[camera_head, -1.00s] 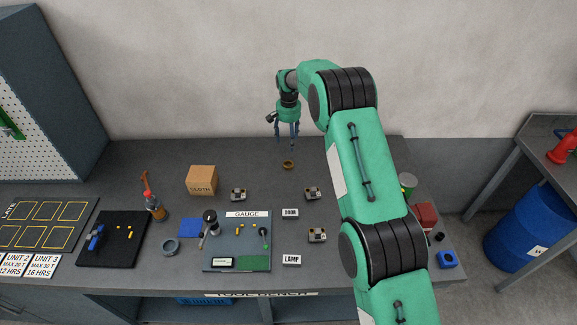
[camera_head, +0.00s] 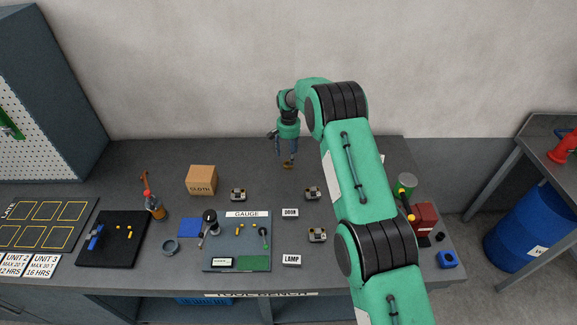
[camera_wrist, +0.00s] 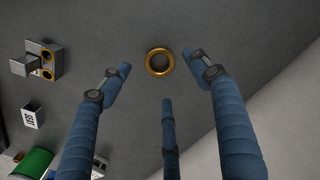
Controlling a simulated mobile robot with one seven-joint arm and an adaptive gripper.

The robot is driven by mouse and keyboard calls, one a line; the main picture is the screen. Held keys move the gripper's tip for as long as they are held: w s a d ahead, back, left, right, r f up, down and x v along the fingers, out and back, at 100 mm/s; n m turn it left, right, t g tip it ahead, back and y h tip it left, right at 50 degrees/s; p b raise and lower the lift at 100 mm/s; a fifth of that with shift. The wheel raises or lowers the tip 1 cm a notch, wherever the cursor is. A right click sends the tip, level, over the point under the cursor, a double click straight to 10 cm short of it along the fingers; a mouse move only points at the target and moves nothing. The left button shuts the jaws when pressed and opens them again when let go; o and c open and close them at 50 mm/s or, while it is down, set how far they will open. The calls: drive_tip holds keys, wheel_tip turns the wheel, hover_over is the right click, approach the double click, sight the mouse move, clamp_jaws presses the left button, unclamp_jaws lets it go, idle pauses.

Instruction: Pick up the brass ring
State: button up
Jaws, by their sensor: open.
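The brass ring (camera_wrist: 148,65) lies flat on the dark bench top, and its golden rim shows whole in the wrist view. In the head view the brass ring (camera_head: 287,165) is at the back middle of the bench, small and partly covered by a finger. My gripper (camera_head: 286,153) points down just above it. In the wrist view my gripper (camera_wrist: 155,80) is open, with blue fingers spread to the left, right and below the ring. Nothing is between the fingers' grip, and I cannot tell the exact height left above the ring.
Small grey blocks with brass-coloured holes (camera_head: 312,193) lie nearer the front; one (camera_wrist: 42,62) shows in the wrist view. A gauge board (camera_head: 237,250) lies at the front. Bench around the ring is clear.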

sight(288, 161)
drive_tip(key=shift+f, duration=0.1)
drive_tip(key=shift+f, duration=2.5)
drive_tip(key=c, duration=1.4)
